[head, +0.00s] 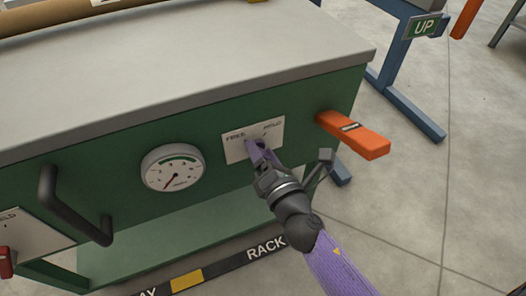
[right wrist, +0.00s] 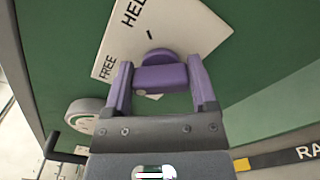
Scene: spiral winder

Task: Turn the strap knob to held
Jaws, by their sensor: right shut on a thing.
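The strap knob (right wrist: 160,77) is a purple bar on a round purple base, in front of a white plate (right wrist: 185,30) on the green panel. The plate reads FREE at one end and HELD at the other; it also shows in the head view (head: 238,153). My right gripper (head: 257,152) reaches the plate from below right and covers most of the knob in the head view. In the right wrist view its two purple fingers stand on either side of the bar, shut on it. Which label the knob points to, I cannot tell. My left gripper is not in view.
A round gauge (head: 172,170) and a black bar handle (head: 72,205) are left of the plate. An orange lever (head: 352,135) sticks out to its right. The grey top (head: 190,70) overhangs the panel. Open floor (head: 400,215) lies to the right.

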